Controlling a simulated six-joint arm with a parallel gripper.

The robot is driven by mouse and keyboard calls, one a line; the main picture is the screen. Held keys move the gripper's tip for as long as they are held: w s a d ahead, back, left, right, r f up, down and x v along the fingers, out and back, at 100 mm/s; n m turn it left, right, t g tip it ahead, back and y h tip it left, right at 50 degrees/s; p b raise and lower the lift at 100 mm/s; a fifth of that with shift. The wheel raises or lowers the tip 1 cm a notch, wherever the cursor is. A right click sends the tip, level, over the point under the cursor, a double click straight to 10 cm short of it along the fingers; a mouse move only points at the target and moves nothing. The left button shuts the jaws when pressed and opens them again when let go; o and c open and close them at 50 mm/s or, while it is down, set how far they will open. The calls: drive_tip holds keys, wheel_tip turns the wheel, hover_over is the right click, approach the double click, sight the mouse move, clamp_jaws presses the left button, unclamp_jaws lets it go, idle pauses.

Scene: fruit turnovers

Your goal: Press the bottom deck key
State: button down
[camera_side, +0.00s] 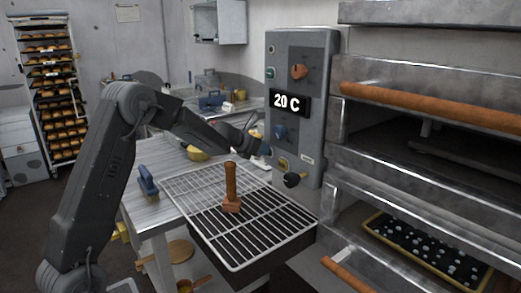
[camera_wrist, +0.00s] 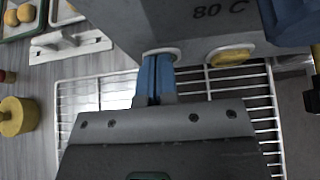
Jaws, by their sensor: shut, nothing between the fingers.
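In the wrist view the fingertips (camera_wrist: 156,76) meet a pale-rimmed round key (camera_wrist: 164,51) on the panel face. They hide most of that key, so I cannot tell whether it is pushed in. A yellow key (camera_side: 284,164) sits just right of the fingertips; it also shows in the wrist view (camera_wrist: 230,56). A green key (camera_side: 270,73) is higher up.
An orange knob (camera_side: 298,71), a blue knob (camera_side: 279,132) and a black knob (camera_side: 294,180) stick out from the panel. A wire rack (camera_side: 262,252) lies below my gripper, with a wooden-handled tool (camera_side: 231,185) upright on it. A blue-handled brush (camera_side: 148,182) is at left.

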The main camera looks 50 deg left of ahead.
drive_tip(key=shift+w+d+r, duration=0.15)
drive_tip(key=shift+w+d, duration=0.05)
drive_tip(key=shift+w, duration=0.2)
drive_tip(key=v, duration=0.8)
drive_tip(key=shift+s+a, duration=0.15)
drive_tip(key=shift+s, duration=0.25)
drive_tip(key=s+d+r+m+g+h, duration=0.25)
drive_tip(key=s+d+m, duration=0.35)
drive_tip(key=d+m, duration=0.45)
drive_tip(key=s+d+r+m+g+h, duration=0.15)
drive_tip(key=s+d+r+m, duration=0.3)
drive_tip(key=d+m, duration=0.6)
drive_tip(key=s+d+f+m+g+y, duration=0.1)
drive_tip(key=s+d+f+m+y, duration=0.1)
drive_tip(key=s+m, duration=0.5)
drive_tip(key=s+d+f+m+g+y, duration=0.1)
drive_tip(key=s+f+m, duration=0.3)
drive_tip(key=s+m, duration=0.4)
drive_tip(key=s+d+y, duration=0.1)
drive_tip(key=s, duration=0.3)
drive_tip(key=shift+s+f, duration=0.2)
drive_tip(key=shift+f, duration=0.05)
